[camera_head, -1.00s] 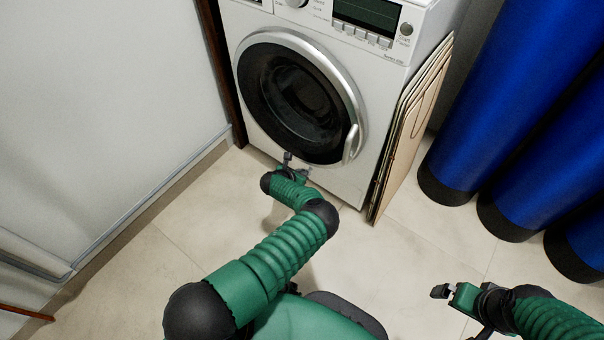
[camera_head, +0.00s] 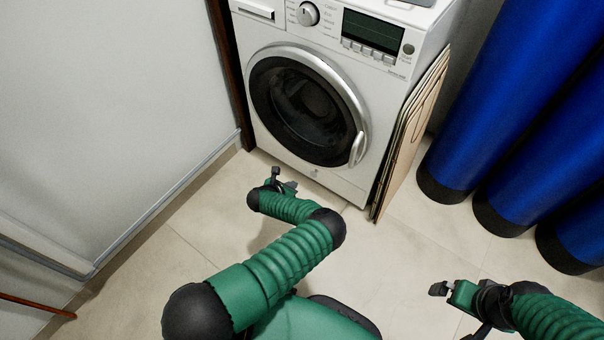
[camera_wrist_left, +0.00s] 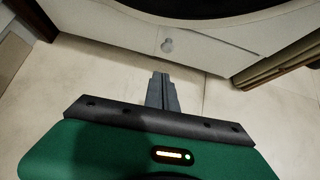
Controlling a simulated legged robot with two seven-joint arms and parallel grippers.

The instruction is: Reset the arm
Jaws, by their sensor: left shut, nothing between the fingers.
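My left arm reaches up from the bottom of the head view. Its gripper (camera_head: 283,181) is over the floor, in front of the washing machine (camera_head: 385,88) and apart from it. In the left wrist view, the gripper's fingers (camera_wrist_left: 161,90) are together with nothing between them, pointing at the lower front of the machine. My right gripper (camera_head: 452,291) is at the lower right of the head view, above the floor; whether its fingers are open or shut does not show clearly.
The washer's round door (camera_head: 305,105) is shut. Flat panels (camera_head: 412,135) lean against its right side. Blue cylinders (camera_head: 510,110) stand at the right. A pale wall (camera_head: 110,110) runs along the left. The tiled floor (camera_head: 385,255) between is clear.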

